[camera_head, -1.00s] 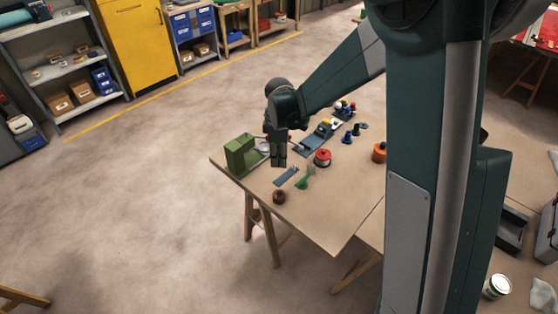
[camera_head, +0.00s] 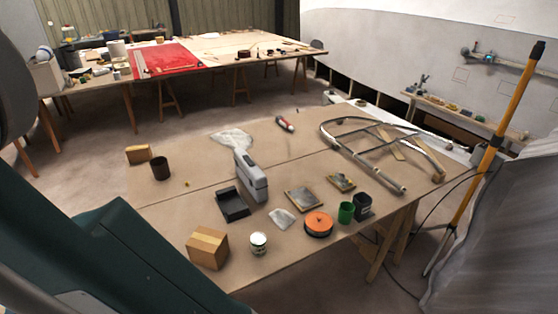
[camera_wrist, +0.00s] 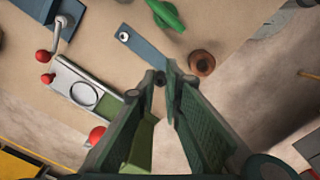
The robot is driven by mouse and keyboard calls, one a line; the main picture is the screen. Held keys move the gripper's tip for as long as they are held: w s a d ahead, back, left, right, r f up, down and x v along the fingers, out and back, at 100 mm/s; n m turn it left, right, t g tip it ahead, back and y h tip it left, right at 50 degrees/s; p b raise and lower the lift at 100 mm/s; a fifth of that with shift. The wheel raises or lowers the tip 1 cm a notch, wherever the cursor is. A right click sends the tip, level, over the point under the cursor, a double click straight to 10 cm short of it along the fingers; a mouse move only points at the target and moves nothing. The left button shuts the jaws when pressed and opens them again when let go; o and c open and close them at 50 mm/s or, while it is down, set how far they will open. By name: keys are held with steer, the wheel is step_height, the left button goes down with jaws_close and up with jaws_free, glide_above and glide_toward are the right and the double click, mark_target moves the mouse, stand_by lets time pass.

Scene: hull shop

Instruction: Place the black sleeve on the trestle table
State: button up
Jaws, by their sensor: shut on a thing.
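My gripper (camera_wrist: 169,76) shows in the wrist view, its two green fingers closing together at their tips. A small black piece (camera_wrist: 160,79), seemingly the black sleeve, shows between the fingertips and is mostly hidden by them. The fingers are above the edge area of a tan tabletop (camera_wrist: 112,35); the height of the piece over it is hard to tell. In the head view a trestle table (camera_head: 205,205) with a brown top and wooden legs fills the middle. My gripper is outside the head view.
Near the fingers lie a brown ring (camera_wrist: 201,63), a blue-grey strip (camera_wrist: 142,46), a green item (camera_wrist: 166,14) and a grey device (camera_wrist: 85,92) with red knobs. The head view table carries a cardboard box (camera_head: 208,248), orange reel (camera_head: 318,224), black cup (camera_head: 362,205) and curved frame (camera_head: 380,150).

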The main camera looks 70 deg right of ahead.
steer(key=s+d, duration=0.2)
steer(key=d, duration=0.9)
steer(key=s+d, duration=0.3)
steer(key=d, duration=0.9)
steer(key=s+d, duration=0.5)
steer(key=d, duration=0.4)
steer(key=s+d, duration=0.6)
steer(key=d, duration=0.3)
steer(key=shift+s+d, duration=0.25)
steer(key=shift+f+b, duration=0.75)
steer(key=shift+f, duration=2.2)
steer(key=shift+f+b, duration=0.4)
steer(key=shift+f, duration=1.7)
steer(key=shift+f, duration=0.15)
